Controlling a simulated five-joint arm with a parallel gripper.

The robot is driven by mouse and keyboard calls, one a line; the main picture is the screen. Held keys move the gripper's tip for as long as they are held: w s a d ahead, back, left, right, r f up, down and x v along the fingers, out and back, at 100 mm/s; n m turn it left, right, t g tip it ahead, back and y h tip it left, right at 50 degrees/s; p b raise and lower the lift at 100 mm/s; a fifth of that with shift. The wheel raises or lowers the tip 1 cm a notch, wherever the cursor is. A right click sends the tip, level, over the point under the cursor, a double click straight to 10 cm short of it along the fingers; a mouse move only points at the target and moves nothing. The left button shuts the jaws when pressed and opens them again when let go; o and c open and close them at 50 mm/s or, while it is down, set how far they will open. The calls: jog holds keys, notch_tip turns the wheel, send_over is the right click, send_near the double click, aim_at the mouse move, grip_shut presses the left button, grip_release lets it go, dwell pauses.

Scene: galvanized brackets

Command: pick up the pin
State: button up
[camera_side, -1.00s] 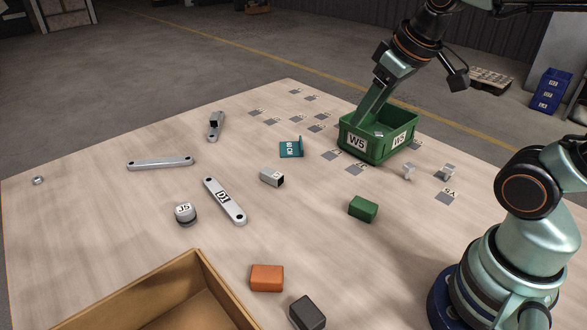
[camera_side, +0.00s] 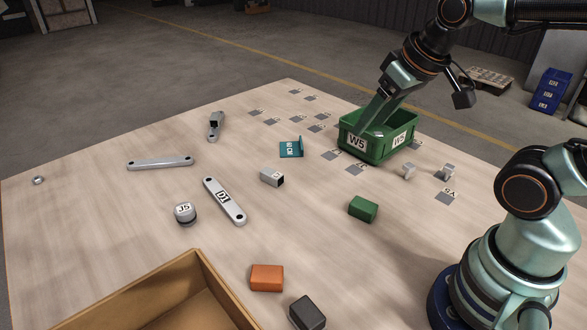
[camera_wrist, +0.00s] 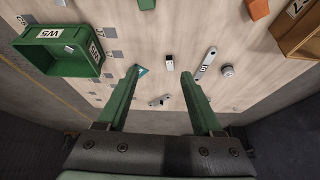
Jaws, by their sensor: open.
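No piece shows clearly as the pin. A small grey metal piece (camera_wrist: 69,49) lies inside the green W5 bin (camera_wrist: 44,33); it is too small to tell whether it is the pin. In the side view the bin (camera_side: 356,143) stands at the back right, and a pale bit shows inside it. My gripper (camera_wrist: 160,73) is open and empty, with its two green fingers apart and the bin to their left in the wrist view. In the side view the fingers overlap the bin's opening; their height above it is unclear.
Grey links (camera_side: 160,163), a D1 link (camera_side: 224,200), a J5 knob (camera_side: 185,213), a teal bracket (camera_side: 291,149) and a green block (camera_side: 363,208) lie about the table. A wooden box (camera_side: 160,300) stands at front. The left of the table is mostly clear.

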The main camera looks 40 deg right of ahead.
jog(key=w+d+f+m+g+h, duration=0.1)
jog(key=w+d+f+m+g, duration=0.1)
jog(key=d+m, duration=0.5)
jog(key=m+g+y, duration=0.1)
jog(key=m+g, duration=0.2)
jog(key=m, duration=0.7)
send_over(450, 166)
notch_tip(450, 166, down, 16)
jog(key=shift+a+r, duration=0.15)
jog(key=shift+f, duration=3)
grip_shut()
